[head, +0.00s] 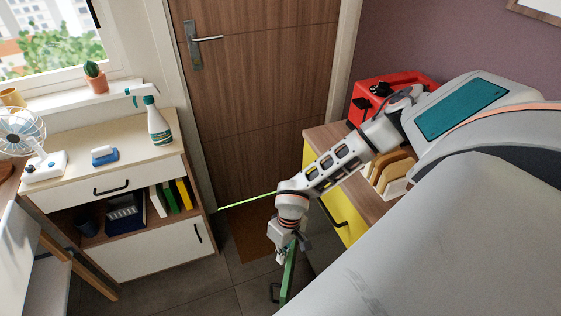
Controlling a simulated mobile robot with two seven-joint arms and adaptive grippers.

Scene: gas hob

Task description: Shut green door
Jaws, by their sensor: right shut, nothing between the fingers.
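The green door (289,272) shows at the bottom centre as a narrow strip, seen almost edge-on. It stands out in front of the right-hand cabinet, and a dark handle (273,292) shows at its left. My right gripper (281,258) points down right beside the upper part of the green door. It is shut and empty; I cannot tell whether it touches the door. My arm hides much of the door and of the cabinet front. My left gripper is not in view.
The right-hand cabinet has a wooden top (325,136) and a yellow front (343,215). A red machine (395,88) stands on it. A thin green line (245,202) runs left from my wrist. A white cabinet (135,245) stands left, a wooden door (262,90) behind. Some tiled floor (200,280) is clear.

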